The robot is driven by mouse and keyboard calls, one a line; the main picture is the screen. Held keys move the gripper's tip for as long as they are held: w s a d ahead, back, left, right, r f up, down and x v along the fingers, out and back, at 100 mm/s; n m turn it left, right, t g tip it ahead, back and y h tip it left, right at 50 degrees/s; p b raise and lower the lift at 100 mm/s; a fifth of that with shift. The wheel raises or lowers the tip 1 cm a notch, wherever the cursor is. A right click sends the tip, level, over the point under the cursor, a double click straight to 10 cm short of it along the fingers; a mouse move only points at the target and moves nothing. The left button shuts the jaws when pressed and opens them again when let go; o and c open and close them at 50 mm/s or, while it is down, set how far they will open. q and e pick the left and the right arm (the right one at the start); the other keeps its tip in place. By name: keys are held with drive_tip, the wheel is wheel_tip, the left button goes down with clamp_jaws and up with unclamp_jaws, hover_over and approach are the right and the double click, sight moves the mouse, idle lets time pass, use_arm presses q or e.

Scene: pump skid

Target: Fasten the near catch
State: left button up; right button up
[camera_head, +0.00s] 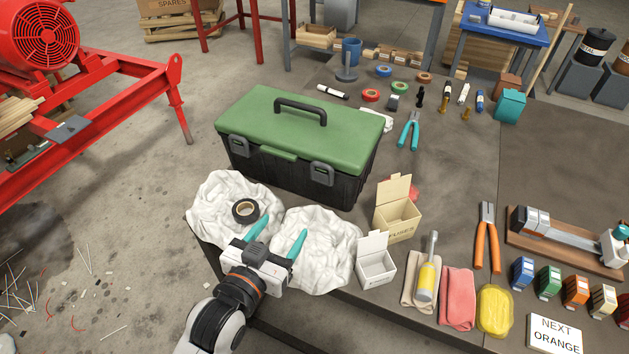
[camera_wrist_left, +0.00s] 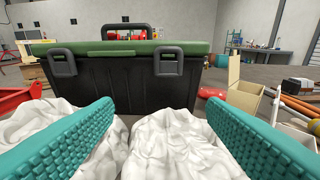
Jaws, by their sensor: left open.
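A black toolbox (camera_head: 277,170) with a green lid (camera_head: 290,110) and a dark top handle stands on the dark table. Two grey catches are on its front: a left catch (camera_head: 238,145) and a right catch (camera_head: 321,173), which looks closer to me. In the left wrist view both show, the left catch (camera_wrist_left: 62,63) and the right catch (camera_wrist_left: 168,61), hanging from the lid's rim over the black wall. I cannot tell whether either is fastened. My left gripper (camera_head: 279,243), with teal fingers, is open and empty, in front of the toolbox, touching neither catch. My right gripper is out of view.
White crumpled cloths (camera_head: 318,260) lie before the toolbox, under my left gripper, with a black tape roll (camera_head: 246,210) on one. A fuses box (camera_head: 397,218) and a small white box (camera_head: 376,268) stand to the right. Pliers (camera_head: 409,131) lie beyond the toolbox's right end.

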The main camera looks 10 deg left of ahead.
use_arm(q)
drive_tip(key=w+d+r, duration=0.1)
drive_tip(key=w+d, duration=0.1)
drive_tip(key=w, duration=0.4)
drive_tip(key=w+d+r+t+h+p, duration=0.1)
drive_tip(key=w+d, duration=0.2)
drive_tip(key=w, duration=0.3)
drive_tip(key=shift+r+t, duration=0.25)
drive_tip(key=shift+t, duration=0.05)
drive_tip(key=shift+d, duration=0.1)
drive_tip(key=shift+c, duration=0.6)
clamp_jaws()
drive_tip(key=shift+o, duration=0.6)
unclamp_jaws()
drive_tip(key=shift+s, duration=0.1)
drive_tip(key=b+v, duration=0.1)
drive_tip(key=v, duration=1.1)
